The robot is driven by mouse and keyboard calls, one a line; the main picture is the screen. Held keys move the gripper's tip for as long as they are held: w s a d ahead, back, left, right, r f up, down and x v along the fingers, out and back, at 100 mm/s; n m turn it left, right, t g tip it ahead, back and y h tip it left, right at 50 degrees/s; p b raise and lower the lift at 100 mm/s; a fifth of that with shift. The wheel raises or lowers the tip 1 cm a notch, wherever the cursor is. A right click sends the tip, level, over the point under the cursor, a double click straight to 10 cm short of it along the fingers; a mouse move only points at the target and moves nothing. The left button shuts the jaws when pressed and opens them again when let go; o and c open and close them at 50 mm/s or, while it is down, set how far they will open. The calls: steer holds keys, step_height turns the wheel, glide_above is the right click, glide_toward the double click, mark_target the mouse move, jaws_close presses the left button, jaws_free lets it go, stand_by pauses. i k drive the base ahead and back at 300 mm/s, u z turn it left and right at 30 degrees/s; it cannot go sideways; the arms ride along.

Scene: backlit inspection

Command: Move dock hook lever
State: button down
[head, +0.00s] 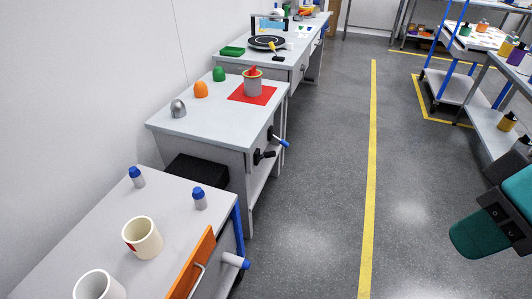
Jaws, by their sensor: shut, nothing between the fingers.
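On the aisle side of the middle bench, a lever with a blue handle (278,138) sticks out from a black mount. Just below it is a second, black lever or knob (263,156). On the aisle side of the nearest bench, a pale grey cylindrical handle with a blue end (236,260) sticks out near an orange panel (192,266). I cannot tell which of these is the dock hook lever. My gripper is not in view; only a teal and black part of my arm shows at the lower right, across the aisle from the benches.
The nearest bench (85,222) holds two mugs and two blue-capped bottles. The middle bench (190,125) holds a grey cup on a red mat and several small domes. A yellow line (370,170) runs along the clear aisle floor. Shelves and a blue-framed cart stand right.

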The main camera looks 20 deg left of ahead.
mark_target(272, 154)
steer(key=u, duration=0.2)
steer(key=i, duration=1.1)
steer(key=u, duration=0.35)
